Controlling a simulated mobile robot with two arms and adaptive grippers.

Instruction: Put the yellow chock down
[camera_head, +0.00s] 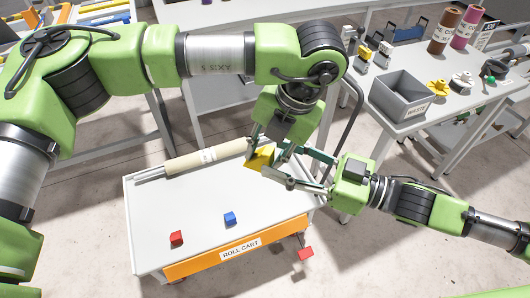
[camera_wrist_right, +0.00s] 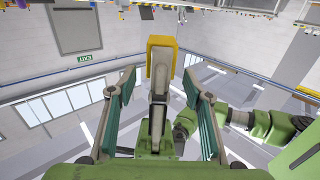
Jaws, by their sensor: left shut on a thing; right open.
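The yellow chock (camera_head: 258,159) is held in my left gripper (camera_head: 268,150), above the far right part of the roll cart's white top (camera_head: 190,205). My left gripper is shut on it. My right gripper (camera_head: 283,165) comes in from the right and is open, its fingers close beside the chock and the left gripper. In the right wrist view the yellow chock (camera_wrist_right: 161,42) shows beyond the open right fingers (camera_wrist_right: 161,75), with a grey finger in front of it. Whether the right fingers touch the chock I cannot tell.
A beige roll (camera_head: 205,158) lies along the cart's back. A red block (camera_head: 176,238) and a blue block (camera_head: 230,218) sit near its front; another red block (camera_head: 305,254) is low beside its right front corner. A grey waste bin (camera_head: 400,97) stands on the right table.

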